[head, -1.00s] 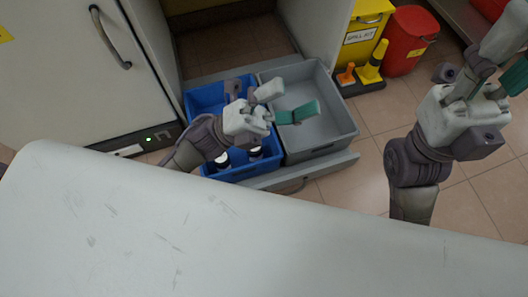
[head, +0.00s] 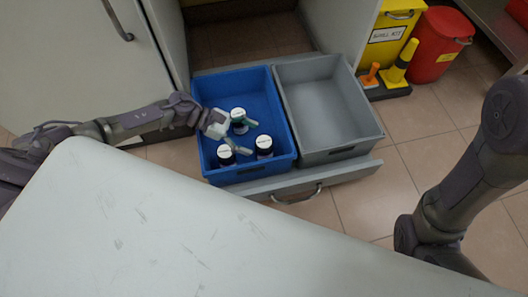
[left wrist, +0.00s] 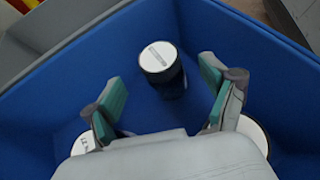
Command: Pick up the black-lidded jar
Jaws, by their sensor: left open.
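Three dark jars stand upright in the blue bin, their lids topped by white discs: a back jar (head: 238,115), a right jar (head: 264,142) and a front-left jar (head: 226,152). My left gripper (head: 243,136) is open and empty above the bin, among the jars. In the left wrist view, one jar (left wrist: 160,58) stands ahead of and between the spread teal fingertips (left wrist: 163,92), with dark lid sides showing. Another jar's white top (left wrist: 254,132) is partly hidden behind the right finger, and a third (left wrist: 84,143) shows at lower left. My right gripper is out of view.
The blue bin (head: 207,98) sits in an open drawer beside an empty grey bin (head: 330,105). A white tabletop (head: 150,230) fills the foreground. A cabinet (head: 75,70) stands behind left; a yellow spill-kit bin (head: 386,42) and red bin (head: 434,48) stand back right.

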